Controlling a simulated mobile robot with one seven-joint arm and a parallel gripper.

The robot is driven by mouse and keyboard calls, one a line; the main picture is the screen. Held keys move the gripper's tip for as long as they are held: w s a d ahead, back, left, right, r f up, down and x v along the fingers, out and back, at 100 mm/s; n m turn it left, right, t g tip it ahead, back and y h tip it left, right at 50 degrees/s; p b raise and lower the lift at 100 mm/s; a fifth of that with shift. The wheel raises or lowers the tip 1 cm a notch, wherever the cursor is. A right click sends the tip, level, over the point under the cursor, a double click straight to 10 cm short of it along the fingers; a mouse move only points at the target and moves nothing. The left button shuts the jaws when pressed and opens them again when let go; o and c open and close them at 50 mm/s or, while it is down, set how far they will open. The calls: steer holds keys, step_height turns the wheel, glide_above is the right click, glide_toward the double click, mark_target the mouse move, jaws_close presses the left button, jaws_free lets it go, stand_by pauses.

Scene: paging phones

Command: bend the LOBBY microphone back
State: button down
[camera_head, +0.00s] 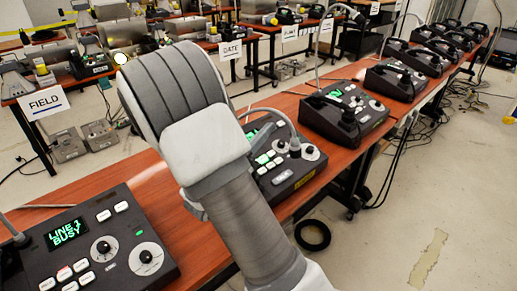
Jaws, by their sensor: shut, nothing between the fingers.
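No label reading LOBBY can be read in this view. Several black paging phone consoles with gooseneck microphones stand on the red-brown desk. On the middle console (290,182), a grey gooseneck (281,115) arches over to the right, and its dark tip hangs low over the console's knobs. My arm covers this console's left part. My gripper (262,137) shows only as a small grey piece beyond my arm, beside this gooseneck. It looks shut and empty; I cannot tell whether it touches anything. The front-left console (80,245) has a screen reading LINE 1 BUSY.
Another console (345,112) with a tall arching gooseneck stands farther back, with more consoles behind it. FIELD (45,102) and GATE (230,49) signs hang on desks behind. Cables and a black ring (313,235) lie on the floor. The floor at right is mostly clear.

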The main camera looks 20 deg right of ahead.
mark_target(269, 112)
steer(key=shift+w+d+r, duration=0.2)
steer(key=shift+w+r, duration=0.1)
steer(key=shift+r, duration=0.25)
steer(key=shift+r, duration=0.15)
steer(key=p, duration=0.1)
steer(key=w+r+p, duration=0.1)
steer(key=p, duration=0.1)
steer(key=shift+a+r+n, duration=0.2)
steer(key=shift+r+n, duration=0.1)
steer(key=shift+n, duration=0.1)
steer(key=w+a+r+n+t+y+p, duration=0.2)
steer(key=w+a+r+n+p, duration=0.2)
steer(key=p, duration=1.2)
steer(key=shift+w+r+n+y+p, duration=0.4)
steer(key=shift+w+r+n, duration=1.55)
steer(key=shift+w, duration=1.4)
steer(key=shift+f, duration=0.1)
